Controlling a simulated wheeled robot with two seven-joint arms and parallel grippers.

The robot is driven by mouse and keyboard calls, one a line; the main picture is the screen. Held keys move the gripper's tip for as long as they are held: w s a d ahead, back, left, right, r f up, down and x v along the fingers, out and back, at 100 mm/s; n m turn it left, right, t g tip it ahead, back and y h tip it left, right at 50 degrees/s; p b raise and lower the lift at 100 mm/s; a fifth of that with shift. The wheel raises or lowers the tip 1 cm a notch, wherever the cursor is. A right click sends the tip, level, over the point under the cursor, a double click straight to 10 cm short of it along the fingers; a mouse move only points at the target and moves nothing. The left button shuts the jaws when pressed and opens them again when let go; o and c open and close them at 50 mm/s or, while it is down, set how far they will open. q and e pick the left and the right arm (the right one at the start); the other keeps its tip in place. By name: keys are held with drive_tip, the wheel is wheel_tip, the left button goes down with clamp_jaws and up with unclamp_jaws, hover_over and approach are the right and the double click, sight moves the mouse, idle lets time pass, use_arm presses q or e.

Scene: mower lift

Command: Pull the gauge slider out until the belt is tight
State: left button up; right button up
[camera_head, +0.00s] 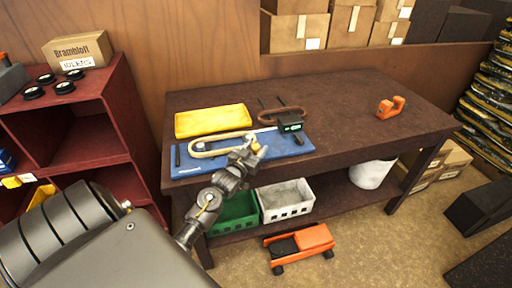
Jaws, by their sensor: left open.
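A blue board (300,146) lies along the front left of the brown workbench. A cream belt (222,137) lies in a long loop on it. A small black gauge box with a green display (290,125) stands at the board's back right. A darker brown belt loop (268,118) and thin dark rods lie beside and behind the box. I cannot tell which part is the slider, or how tight the belt is. My left gripper (256,154) is open and empty over the board's front edge, at the belt's right end, and hides part of it. My right gripper is not in view.
A yellow tray (212,121) sits behind the board. An orange tool (390,106) lies on the right of the bench (345,107), with bare surface between. Below are green (236,212) and white (288,200) crates, a white bucket (371,174) and an orange floor jack (300,246).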

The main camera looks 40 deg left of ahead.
use_arm(q)
drive_tip(key=shift+w, duration=0.2)
clamp_jaws()
drive_tip(key=shift+w+d, duration=0.7)
drive_tip(key=shift+w, duration=0.2)
unclamp_jaws()
drive_tip(key=shift+w, duration=0.1)
